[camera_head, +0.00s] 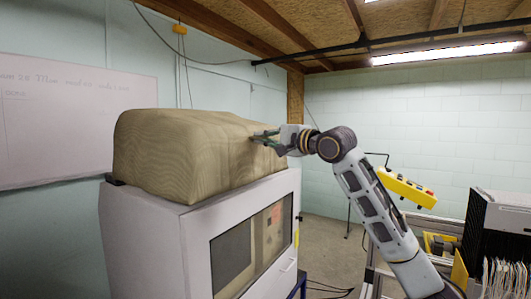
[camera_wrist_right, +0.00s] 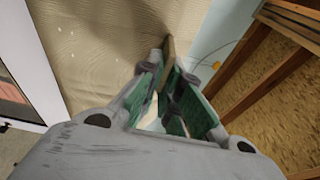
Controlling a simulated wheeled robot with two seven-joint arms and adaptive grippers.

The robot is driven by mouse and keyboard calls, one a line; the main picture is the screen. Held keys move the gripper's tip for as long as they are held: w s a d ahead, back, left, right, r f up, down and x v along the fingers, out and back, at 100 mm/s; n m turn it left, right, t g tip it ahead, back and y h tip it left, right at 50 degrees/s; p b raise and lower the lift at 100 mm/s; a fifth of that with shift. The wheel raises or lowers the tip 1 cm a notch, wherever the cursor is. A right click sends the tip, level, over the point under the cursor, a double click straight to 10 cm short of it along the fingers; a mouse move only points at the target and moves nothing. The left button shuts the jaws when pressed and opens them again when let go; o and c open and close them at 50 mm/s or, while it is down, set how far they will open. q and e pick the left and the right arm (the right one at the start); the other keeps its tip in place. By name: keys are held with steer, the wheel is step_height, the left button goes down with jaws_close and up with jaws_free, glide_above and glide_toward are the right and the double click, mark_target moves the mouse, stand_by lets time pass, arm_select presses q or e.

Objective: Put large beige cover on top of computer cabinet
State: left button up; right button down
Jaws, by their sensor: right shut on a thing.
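The large beige cover (camera_head: 185,155), boxy with rounded edges and a wood-grain look, sits on top of the pale grey computer cabinet (camera_head: 155,245). My right gripper (camera_head: 266,138) reaches in from the right and is at the cover's right upper end. In the right wrist view the gripper (camera_wrist_right: 168,85) is shut on a thin fold of the beige cover (camera_wrist_right: 105,50). The cabinet's window side (camera_wrist_right: 28,60) shows at left there. The cover's far side and underside are hidden. My left gripper is not in view.
A small dark piece (camera_head: 115,180) sticks out at the cabinet's left top edge. A yellow control box (camera_head: 406,187) hangs right of my arm. A black rack (camera_head: 495,235) with papers stands at far right. A whiteboard (camera_head: 75,125) is on the left wall.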

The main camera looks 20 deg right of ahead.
mark_target(257, 150)
steer(key=shift+f, duration=0.1)
steer(key=shift+f, duration=2.05)
steer(key=c, duration=1.6)
jaws_free()
steer(key=shift+c, duration=0.2)
steer(key=shift+s+d, duration=0.3)
steer(key=shift+s, duration=0.2)
steer(key=b+v, duration=0.3)
steer(key=v, duration=0.8)
steer(key=shift+a, duration=0.1)
